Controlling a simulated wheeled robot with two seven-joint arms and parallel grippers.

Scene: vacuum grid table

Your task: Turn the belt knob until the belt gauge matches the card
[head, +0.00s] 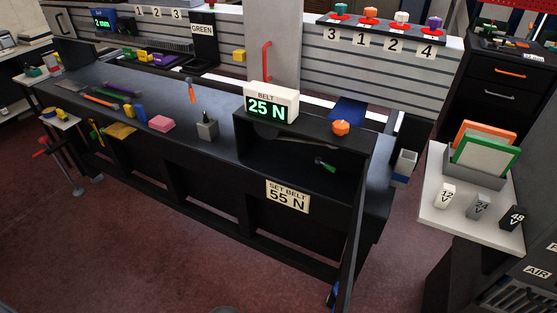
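The belt gauge (270,103) stands on a black raised shelf of the bench and reads 25 N in green digits under the word BELT. The card (287,195) on the bench front reads SET BELT 55 N. An orange knob (340,128) sits on the same shelf top, to the right of the gauge; it appears to be the belt knob. Neither of my grippers shows in the head view.
The bench (85,75) holds several small blocks and tools at its left. A red handle (266,62) and several coloured buttons numbered 3, 1, 2, 4 are behind. A white side table (445,220) with labelled 12 V, 24 V and 48 V blocks stands right. Open floor lies in front.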

